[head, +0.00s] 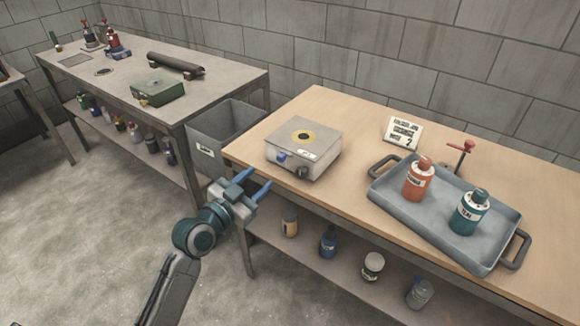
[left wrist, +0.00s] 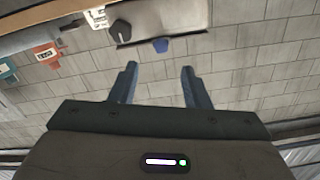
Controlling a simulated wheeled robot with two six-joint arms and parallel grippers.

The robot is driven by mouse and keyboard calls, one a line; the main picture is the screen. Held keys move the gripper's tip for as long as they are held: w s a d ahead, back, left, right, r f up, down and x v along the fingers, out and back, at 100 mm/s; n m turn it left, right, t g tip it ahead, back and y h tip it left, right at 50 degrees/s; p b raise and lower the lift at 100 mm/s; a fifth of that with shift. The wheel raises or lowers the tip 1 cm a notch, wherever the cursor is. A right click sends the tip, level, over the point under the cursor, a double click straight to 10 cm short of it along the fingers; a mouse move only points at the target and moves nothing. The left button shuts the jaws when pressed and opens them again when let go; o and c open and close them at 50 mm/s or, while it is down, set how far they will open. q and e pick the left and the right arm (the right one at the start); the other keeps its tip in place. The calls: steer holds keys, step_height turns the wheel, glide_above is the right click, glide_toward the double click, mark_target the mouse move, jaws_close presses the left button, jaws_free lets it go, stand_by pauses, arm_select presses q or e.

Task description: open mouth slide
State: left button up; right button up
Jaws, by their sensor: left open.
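A light grey box (head: 318,158) stands near the left end of the wooden table. I cannot tell which part is the slide. My left gripper (head: 257,180) is open and empty, in front of the table's left edge and apart from the box. In the left wrist view the box (left wrist: 185,15) appears ahead of the open fingers (left wrist: 159,68), with the blue knob (left wrist: 160,46) roughly between them. My right gripper is out of view.
A grey tray (head: 440,215) holds a red bottle (head: 418,180) and a teal bottle (head: 469,212). A small sign (head: 403,133) stands behind it. A grey bin (head: 222,130) sits between the tables. A dark tube (head: 175,64) and green case (head: 158,93) lie on the far table.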

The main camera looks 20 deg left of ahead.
mark_target(279, 160)
arm_select(q)
steer(key=p+x, duration=0.1)
steer(key=x, duration=0.9)
steer(key=shift+w, duration=0.3)
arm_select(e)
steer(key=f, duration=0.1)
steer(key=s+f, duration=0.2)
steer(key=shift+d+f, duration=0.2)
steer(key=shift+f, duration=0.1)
